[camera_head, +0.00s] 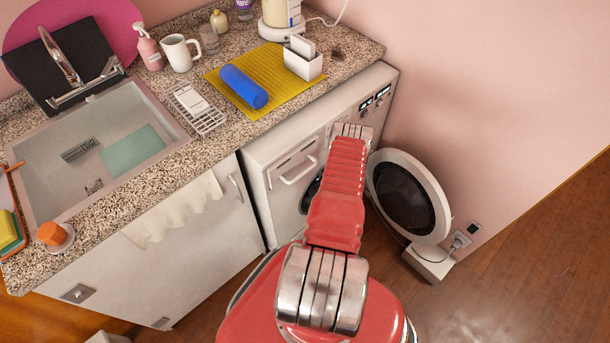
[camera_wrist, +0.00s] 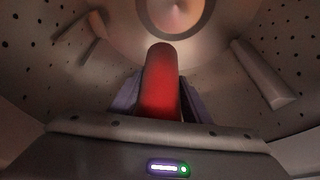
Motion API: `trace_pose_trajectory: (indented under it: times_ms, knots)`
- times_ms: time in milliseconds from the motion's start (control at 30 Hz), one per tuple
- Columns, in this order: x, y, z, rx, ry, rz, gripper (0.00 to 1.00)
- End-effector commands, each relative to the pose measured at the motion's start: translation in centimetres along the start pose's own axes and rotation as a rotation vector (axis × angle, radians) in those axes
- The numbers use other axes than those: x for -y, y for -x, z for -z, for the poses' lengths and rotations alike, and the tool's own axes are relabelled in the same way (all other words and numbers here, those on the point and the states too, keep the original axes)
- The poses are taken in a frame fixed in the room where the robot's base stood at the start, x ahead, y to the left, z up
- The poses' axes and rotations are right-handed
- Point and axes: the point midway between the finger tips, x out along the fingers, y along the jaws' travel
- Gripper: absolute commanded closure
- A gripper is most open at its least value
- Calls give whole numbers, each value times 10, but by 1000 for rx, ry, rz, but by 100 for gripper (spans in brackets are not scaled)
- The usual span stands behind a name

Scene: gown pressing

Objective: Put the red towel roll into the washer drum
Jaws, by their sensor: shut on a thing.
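The red towel roll (camera_wrist: 160,82) shows in the wrist view, inside the perforated metal drum (camera_wrist: 60,75) of the washer. My gripper (camera_wrist: 160,100) is shut on the roll, with its dark jaws on either side of it. The roll points toward the round back of the drum. In the head view the washer (camera_head: 285,160) stands under the counter with its round door (camera_head: 408,196) swung open to the right. My red arm reaches to the washer's front and hides most of the opening. The roll and gripper are hidden there.
The counter (camera_head: 210,150) holds a blue roll (camera_head: 244,86) on a yellow mat (camera_head: 275,95), a white box (camera_head: 303,65), a wire rack (camera_head: 198,108) and a mug (camera_head: 180,54). A sink (camera_head: 40,172) is at the left. Drum paddles (camera_wrist: 262,75) stick out beside the roll.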

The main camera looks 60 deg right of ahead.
Motion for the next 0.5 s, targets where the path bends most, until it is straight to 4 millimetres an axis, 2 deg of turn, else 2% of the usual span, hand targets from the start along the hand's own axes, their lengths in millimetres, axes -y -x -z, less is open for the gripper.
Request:
trace_pose_trajectory:
  times_ms: [367,400,500]
  knots:
    - [1,-4,-2,2,0,2,86]
    - [1,-4,-2,2,0,2,56]
    - [1,-4,-2,2,0,2,49]
